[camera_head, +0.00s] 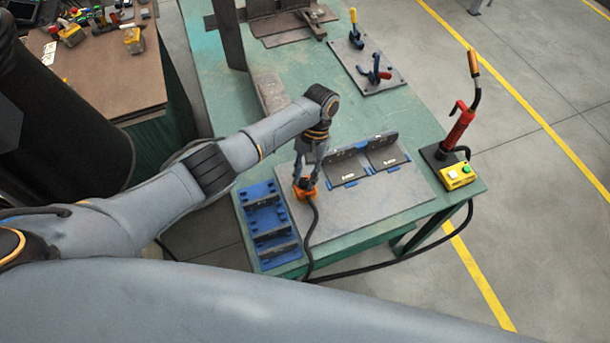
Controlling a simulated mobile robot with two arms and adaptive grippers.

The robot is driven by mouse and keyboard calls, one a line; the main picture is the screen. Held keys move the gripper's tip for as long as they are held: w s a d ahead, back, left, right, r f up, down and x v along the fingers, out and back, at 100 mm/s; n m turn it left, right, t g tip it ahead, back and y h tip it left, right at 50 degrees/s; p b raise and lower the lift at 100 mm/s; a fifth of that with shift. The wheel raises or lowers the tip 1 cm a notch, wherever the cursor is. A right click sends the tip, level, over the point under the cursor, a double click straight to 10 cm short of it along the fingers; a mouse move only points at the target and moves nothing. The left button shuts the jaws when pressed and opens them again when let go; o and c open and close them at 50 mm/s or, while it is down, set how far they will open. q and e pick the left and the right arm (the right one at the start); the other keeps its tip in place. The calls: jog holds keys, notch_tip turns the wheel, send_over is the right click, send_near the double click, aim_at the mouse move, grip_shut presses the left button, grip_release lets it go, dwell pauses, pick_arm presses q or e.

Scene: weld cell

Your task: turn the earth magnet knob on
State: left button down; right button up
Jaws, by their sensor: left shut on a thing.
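The earth magnet (304,193) is a small orange block on the grey steel plate, with a black cable running from it towards the front edge of the table. My left gripper (307,183) points down onto it, with its fingers shut at the top of the magnet, where the knob is. The fingers hide the knob, so its turn position cannot be read. My right gripper is not in view.
Dark angled plates with blue holders (366,160) stand right of the magnet. A blue rack (268,224) is close on its left. A red-handled torch (458,130) and yellow button box (457,175) are at the right corner. Toggle clamps (374,76) stand farther back.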

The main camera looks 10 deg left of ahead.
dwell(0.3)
pick_arm(q)
jog(key=c, duration=1.1)
grip_release()
jog(key=v, duration=1.2)
jog(key=shift+f, duration=0.1)
